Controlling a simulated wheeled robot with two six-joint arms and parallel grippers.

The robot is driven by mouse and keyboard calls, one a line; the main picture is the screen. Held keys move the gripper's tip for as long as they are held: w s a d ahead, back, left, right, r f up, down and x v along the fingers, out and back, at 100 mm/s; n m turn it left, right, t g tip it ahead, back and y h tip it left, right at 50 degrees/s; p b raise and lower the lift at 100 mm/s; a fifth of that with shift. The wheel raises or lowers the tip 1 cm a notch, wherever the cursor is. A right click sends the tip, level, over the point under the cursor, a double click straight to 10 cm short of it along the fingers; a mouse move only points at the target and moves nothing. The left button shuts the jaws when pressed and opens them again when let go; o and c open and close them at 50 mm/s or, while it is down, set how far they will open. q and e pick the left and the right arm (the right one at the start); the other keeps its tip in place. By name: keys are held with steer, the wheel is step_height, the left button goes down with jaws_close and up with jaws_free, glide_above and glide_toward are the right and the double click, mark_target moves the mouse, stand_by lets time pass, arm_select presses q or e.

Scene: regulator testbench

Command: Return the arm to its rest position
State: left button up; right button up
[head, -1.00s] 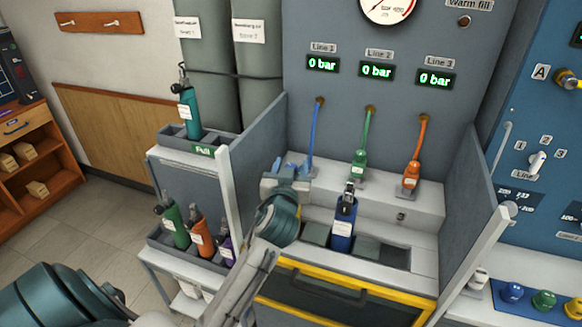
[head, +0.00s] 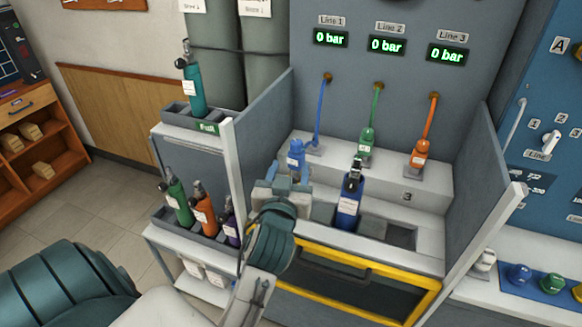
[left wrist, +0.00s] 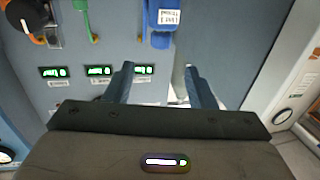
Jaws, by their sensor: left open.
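My left gripper (head: 286,178) is open and empty at the front left of the bench. In the left wrist view its two fingers (left wrist: 160,85) are spread with nothing between them. A blue connector (head: 296,156) stands just behind the gripper in the head view, below the blue hose of Line 1. It also shows in the left wrist view (left wrist: 165,22), beyond the fingertips and apart from them, with a white label. A blue bottle (head: 348,206) stands upright in the bench slot to the right of the gripper. My right gripper is in neither view.
The green connector (head: 367,143) and orange connector (head: 419,157) stand on the back ledge. A side panel (head: 255,135) separates the bench from the bottle rack (head: 200,128) at left. Another panel (head: 480,200) bounds the right. A yellow-framed front (head: 350,285) lies below.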

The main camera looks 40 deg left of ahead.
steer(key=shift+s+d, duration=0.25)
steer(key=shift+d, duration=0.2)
arm_select(q)
steer(key=s+d+f+m+g+h, duration=0.1)
steer(key=s+f+m+g+h, duration=0.45)
steer(key=f, duration=0.95)
steer(key=s+d+f+g+h, duration=0.15)
steer(key=s+f+g, duration=0.3)
steer(key=s, duration=0.45)
steer(key=s+d+f+g, duration=0.2)
steer(key=s+f+g, duration=0.1)
steer(key=s+f, duration=0.4)
step_height(320, 180, down, 26)
steer(key=a+r, duration=0.1)
steer(key=a, duration=0.2)
steer(key=s+f+g, duration=0.1)
steer(key=s+f, duration=0.8)
steer(key=f, duration=0.2)
steer(key=s+a+f, duration=0.1)
steer(key=s+f, duration=0.7)
steer(key=f, duration=0.3)
steer(key=shift+s+a+f+g, duration=0.2)
steer(key=shift+s+f+g, duration=0.05)
steer(key=shift+s+g, duration=0.15)
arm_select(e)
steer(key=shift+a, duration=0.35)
